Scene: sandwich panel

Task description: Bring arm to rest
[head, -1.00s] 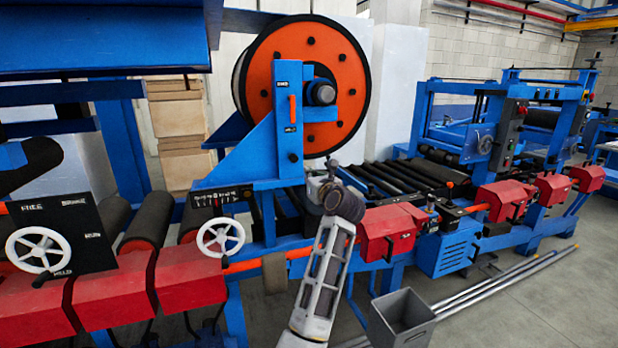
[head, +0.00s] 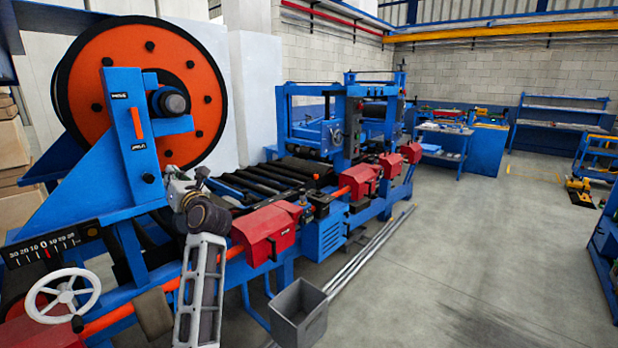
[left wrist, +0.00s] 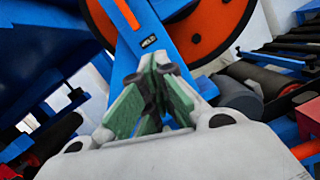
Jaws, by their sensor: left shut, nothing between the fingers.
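My left arm, a pale grey link with a dark joint, rises from the bottom of the head view in front of the blue machine (head: 322,240). My left gripper (head: 177,180) is small there, at the upper end of the arm and partly hidden by its joint. The left wrist view shows its green-padded fingers (left wrist: 158,72) with their dark tips together and nothing between them. Behind them is the blue upright (left wrist: 150,42) of the reel stand; whether they touch it I cannot tell. My right gripper is not in view.
A large orange reel (head: 196,75) stands behind the arm. Red covers (head: 264,232) and a white handwheel (head: 63,296) line the machine's front. A grey bin (head: 300,312) and long metal bars (head: 366,252) are on the floor.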

